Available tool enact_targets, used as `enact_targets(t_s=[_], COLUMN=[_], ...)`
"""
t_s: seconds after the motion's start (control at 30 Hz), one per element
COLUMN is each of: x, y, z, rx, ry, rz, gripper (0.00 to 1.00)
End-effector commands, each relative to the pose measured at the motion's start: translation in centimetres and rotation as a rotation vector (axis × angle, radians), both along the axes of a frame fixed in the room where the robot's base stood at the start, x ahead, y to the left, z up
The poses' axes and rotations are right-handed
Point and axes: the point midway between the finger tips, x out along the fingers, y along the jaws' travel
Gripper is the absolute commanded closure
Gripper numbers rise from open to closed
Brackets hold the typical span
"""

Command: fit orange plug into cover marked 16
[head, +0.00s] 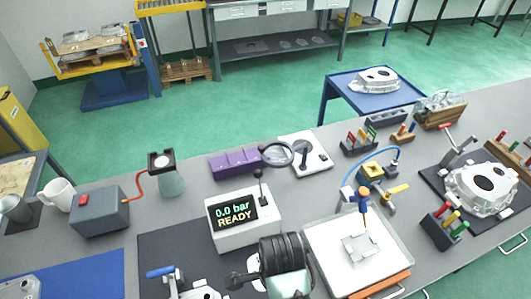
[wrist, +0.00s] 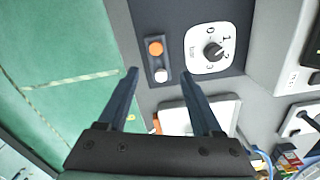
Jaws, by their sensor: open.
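My gripper (wrist: 160,74) is open, with its two dark fingers apart and nothing visible between them. Beyond the fingertips, in the wrist view, a small dark holder carries an orange round piece (wrist: 155,48) and a white round piece (wrist: 161,76). I cannot tell whether the orange piece is the plug. No marking 16 is readable in either view. A silver casting (head: 482,188) lies on a dark mat at the right in the head view. Another casting (head: 194,290) is cut off at the bottom edge.
A white gauge box (head: 243,220) reads 0.0 bar READY. A white tray (head: 318,272) holds a pale block. A magnifier (head: 277,154), a purple box (head: 235,163) and a tool rack (head: 444,228) stand on the bench. A dial plate (wrist: 212,45) lies beside the holder.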

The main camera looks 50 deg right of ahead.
Motion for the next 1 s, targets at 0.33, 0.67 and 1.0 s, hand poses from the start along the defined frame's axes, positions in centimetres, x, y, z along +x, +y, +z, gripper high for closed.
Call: enact_targets(t_s=[0.33,0.67,1.0], x=[0.1,-0.1,0.0], y=[0.1,1.2,1.0], z=[-5.2,-8.5,-10.6], rx=[-0.001,0.001,-0.002], ry=[-0.002,0.001,-0.003], rz=[0.003,0.003,0.003], gripper=[0.33,0.33,0.33])
